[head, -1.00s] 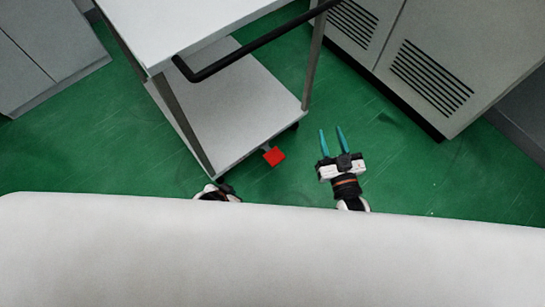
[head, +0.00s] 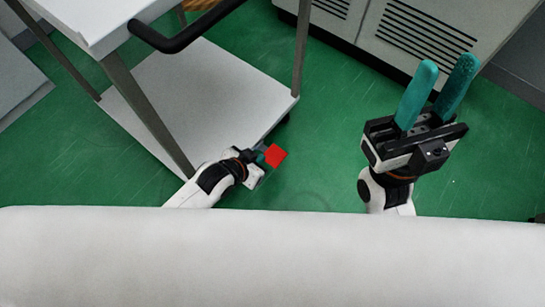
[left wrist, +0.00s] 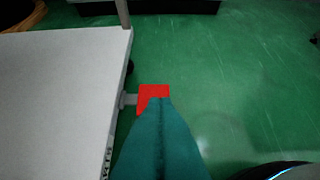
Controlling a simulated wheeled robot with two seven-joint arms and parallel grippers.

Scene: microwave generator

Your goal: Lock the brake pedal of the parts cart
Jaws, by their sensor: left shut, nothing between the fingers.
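The parts cart (head: 190,105) stands at the left in the head view, with a lower shelf and a black handle (head: 187,35). Its red brake pedal (head: 276,155) sticks out near the shelf's corner on a short light arm. In the left wrist view the pedal (left wrist: 152,97) is just beyond my fingertips, which cover part of it. My left gripper (head: 262,155) is shut and empty, right by the pedal; I cannot tell whether it touches. My right gripper (head: 443,80) is raised at the right, its teal fingers apart, holding nothing.
Grey cabinets with vents (head: 425,35) stand at the back right. Another grey cabinet (head: 18,85) is at the left edge. The green floor (head: 320,140) between cart and right gripper is clear. A yellowish object (head: 215,14) is partly hidden behind the cart.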

